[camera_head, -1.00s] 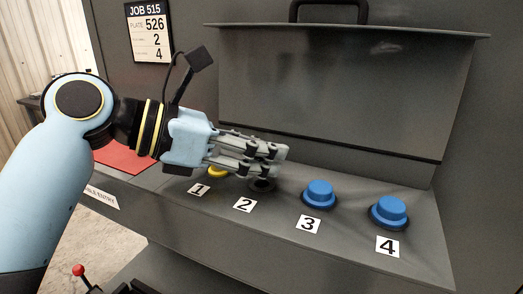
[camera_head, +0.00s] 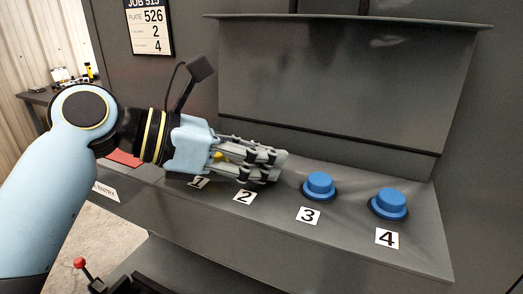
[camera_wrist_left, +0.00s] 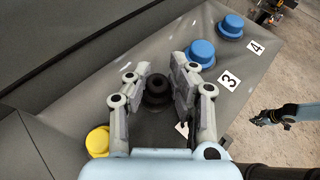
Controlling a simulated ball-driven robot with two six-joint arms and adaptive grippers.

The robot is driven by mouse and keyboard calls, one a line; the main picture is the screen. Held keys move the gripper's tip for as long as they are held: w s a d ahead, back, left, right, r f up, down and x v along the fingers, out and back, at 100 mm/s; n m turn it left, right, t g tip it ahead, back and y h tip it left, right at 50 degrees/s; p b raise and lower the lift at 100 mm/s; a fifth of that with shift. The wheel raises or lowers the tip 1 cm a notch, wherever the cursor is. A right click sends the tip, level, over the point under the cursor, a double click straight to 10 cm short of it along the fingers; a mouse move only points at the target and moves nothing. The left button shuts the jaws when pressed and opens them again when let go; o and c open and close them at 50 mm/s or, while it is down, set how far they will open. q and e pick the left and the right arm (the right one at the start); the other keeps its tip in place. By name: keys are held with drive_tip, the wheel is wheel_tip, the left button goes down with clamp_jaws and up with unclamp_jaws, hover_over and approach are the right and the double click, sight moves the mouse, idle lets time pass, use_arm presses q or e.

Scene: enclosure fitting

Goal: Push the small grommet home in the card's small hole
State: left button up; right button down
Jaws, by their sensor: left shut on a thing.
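My left gripper (camera_head: 280,167) is over the place labelled 2 on the sloped grey ledge, fingers pointing right. In the left wrist view, a black grommet (camera_wrist_left: 157,88) stands between the fingers of this gripper (camera_wrist_left: 154,68), which is shut on it. In the head view the fingers hide the grommet, and how deep it sits cannot be told. The job card (camera_head: 150,27) on the wall reads 526, 2 and 4; its smaller words are unreadable. My right gripper (camera_wrist_left: 262,118) is small at the right of the wrist view, away from the ledge; its jaws are unclear.
A yellow plug (camera_wrist_left: 98,140) sits by label 1, partly behind my fingers in the head view. Blue plugs stand at label 3 (camera_head: 319,186) and label 4 (camera_head: 389,203). A grey wall panel (camera_head: 340,85) rises behind the ledge.

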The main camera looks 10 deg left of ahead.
use_arm(q)
drive_tip(key=shift+f, duration=0.35)
drive_tip(key=o, duration=0.8)
drive_tip(key=shift+f, duration=0.1)
drive_tip(key=shift+o, duration=0.2)
drive_tip(key=shift+s+a, duration=0.1)
drive_tip(key=v, duration=1)
drive_tip(key=shift+a, duration=0.15)
drive_tip(key=shift+s+a+r, duration=0.4)
drive_tip(key=shift+a+r, duration=0.05)
drive_tip(key=shift+r, duration=0.1)
